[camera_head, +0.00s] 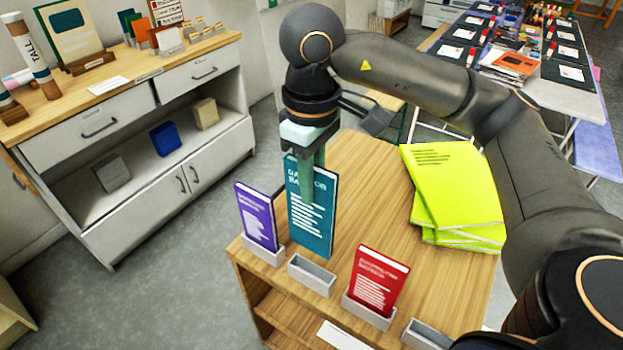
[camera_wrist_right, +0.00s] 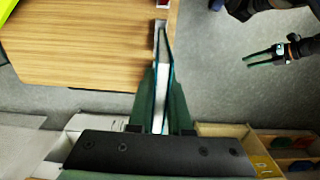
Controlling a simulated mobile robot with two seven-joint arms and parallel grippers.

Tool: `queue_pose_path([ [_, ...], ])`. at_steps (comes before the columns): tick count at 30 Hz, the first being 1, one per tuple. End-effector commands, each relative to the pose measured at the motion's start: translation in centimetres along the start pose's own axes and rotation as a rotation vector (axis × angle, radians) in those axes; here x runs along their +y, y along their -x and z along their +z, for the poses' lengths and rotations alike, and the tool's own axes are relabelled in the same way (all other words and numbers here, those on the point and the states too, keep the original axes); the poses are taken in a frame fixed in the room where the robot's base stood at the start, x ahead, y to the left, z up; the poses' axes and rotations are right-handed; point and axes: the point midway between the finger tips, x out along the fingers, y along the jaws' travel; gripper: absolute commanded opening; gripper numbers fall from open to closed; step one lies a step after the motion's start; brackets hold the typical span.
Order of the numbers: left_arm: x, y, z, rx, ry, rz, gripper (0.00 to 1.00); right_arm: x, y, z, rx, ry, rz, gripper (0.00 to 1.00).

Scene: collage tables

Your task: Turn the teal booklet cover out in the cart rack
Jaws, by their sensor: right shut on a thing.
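The teal booklet (camera_head: 311,222) is upright in the head view, its cover with white text facing the camera. My right gripper (camera_head: 312,165) is shut on its upper part from above. The booklet's lower edge is just behind and above an empty grey holder (camera_head: 312,275) on the wooden cart (camera_head: 375,190); I cannot tell the exact gap. In the right wrist view the booklet (camera_wrist_right: 161,95) shows edge-on between the fingers. My left gripper (camera_wrist_right: 248,60) shows small at the upper right of the wrist view, its fingers apart and empty.
A purple booklet (camera_head: 257,216) and a red booklet (camera_head: 377,280) stand in holders either side. Another holder (camera_head: 427,335) is at the front right. Yellow-green booklets (camera_head: 452,185) lie stacked on the cart's right. A white cabinet (camera_head: 150,195) stands left, with floor between.

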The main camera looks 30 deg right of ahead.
Motion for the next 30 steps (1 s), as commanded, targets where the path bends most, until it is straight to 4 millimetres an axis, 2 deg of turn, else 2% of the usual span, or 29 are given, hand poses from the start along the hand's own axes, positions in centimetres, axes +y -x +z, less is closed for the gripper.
queue_pose_path([
  [19, -0.2, -2.5, 2.4, 0.004, -0.001, 0.0, 0.5, 0.0, -6.0, 0.0, -0.001, 0.0, 0.0, 0.0],
  [24, -0.2, -2.8, 2.8, 0.004, -0.001, 0.0, 0.5, 0.0, -6.8, 0.0, 0.001, 0.0, -0.001, 0.0],
  [30, -0.2, -2.8, 2.8, 0.004, -0.001, 0.0, 0.5, 0.0, -7.0, 0.0, 0.001, 0.0, -0.001, 0.0],
])
